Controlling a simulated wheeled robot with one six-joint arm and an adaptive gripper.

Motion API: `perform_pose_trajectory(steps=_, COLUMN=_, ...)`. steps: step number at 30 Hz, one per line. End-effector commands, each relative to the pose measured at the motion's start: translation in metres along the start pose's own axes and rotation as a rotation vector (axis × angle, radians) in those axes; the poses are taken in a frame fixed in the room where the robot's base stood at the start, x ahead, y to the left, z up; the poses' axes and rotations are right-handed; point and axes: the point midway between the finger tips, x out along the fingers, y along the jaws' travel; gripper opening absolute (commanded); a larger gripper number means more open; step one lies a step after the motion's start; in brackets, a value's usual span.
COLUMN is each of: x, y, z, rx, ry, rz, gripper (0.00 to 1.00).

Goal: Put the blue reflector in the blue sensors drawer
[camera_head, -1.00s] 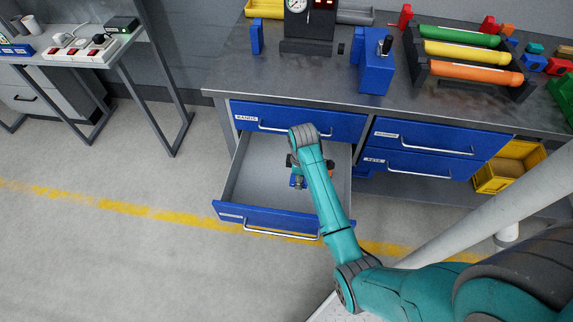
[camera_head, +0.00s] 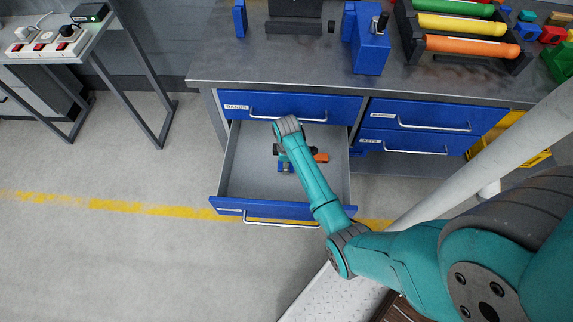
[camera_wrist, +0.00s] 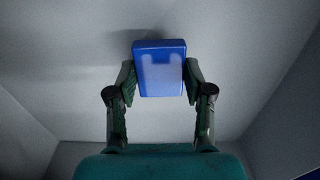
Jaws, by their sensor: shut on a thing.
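The blue reflector (camera_wrist: 160,68) is a small blue block with a paler face. In the wrist view it is between the two fingers of my gripper (camera_wrist: 160,80), which is shut on it. An open drawer with a grey inside (camera_head: 245,178) and a blue front is at the lower left of the workbench. In the head view my gripper (camera_head: 285,158) is over the inside of this drawer, partly hidden by my arm. The open drawer's label is not readable from here.
Shut blue drawers (camera_head: 305,106) stand above and to the right (camera_head: 405,143) of the open one. An orange item (camera_head: 321,157) shows beside my gripper, within the drawer outline. The workbench top (camera_head: 270,65) carries a blue box (camera_head: 371,45) and coloured tubes (camera_head: 470,45). A side table (camera_head: 60,52) stands left.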

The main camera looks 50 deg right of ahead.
Motion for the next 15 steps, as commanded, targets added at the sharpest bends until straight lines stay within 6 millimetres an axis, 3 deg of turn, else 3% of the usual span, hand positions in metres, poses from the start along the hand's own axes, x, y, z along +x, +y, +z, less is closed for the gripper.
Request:
perform_pose_trajectory(steps=4, x=0.014, y=0.0, z=0.0, rx=0.0, ry=0.0, rz=0.0, gripper=0.22)
perform_pose_trajectory(steps=15, x=0.018, y=0.0, z=0.0, rx=0.0, ry=0.0, rz=0.0, gripper=0.22)
